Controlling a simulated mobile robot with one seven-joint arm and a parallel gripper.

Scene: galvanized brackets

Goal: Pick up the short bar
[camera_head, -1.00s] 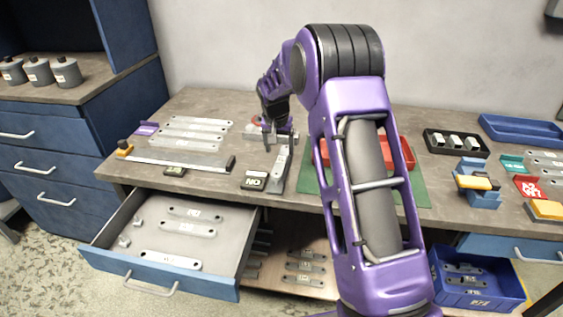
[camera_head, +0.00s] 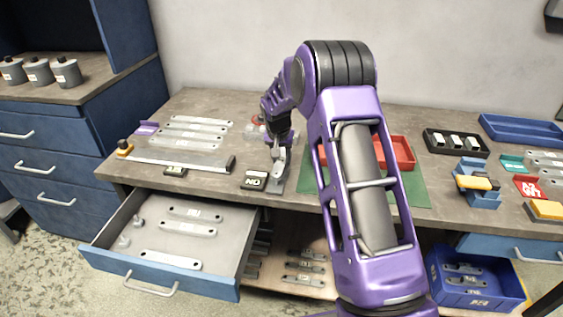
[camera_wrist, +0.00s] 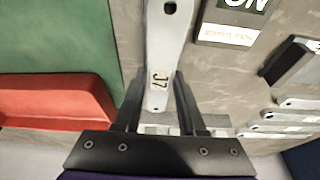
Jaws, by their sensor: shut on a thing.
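A grey metal bar with a hole at its end and a label that seems to read "J7" is the short bar (camera_wrist: 164,45). In the head view the bar (camera_head: 279,167) is on the workbench beside a small black block marked "NO" or "ON". My gripper (camera_head: 278,146) reaches down onto the bar from behind. In the wrist view my gripper (camera_wrist: 158,104) has one finger on each side of the bar's labelled end and is shut on it. Whether the bar is clear of the surface under it cannot be told.
The black block (camera_head: 254,181) stands close left of the bar. Several longer bars (camera_head: 196,133) lie at the back left. A green mat (camera_head: 416,190) and a red tray (camera_head: 404,152) are to the right. An open drawer (camera_head: 222,256) juts out in front.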

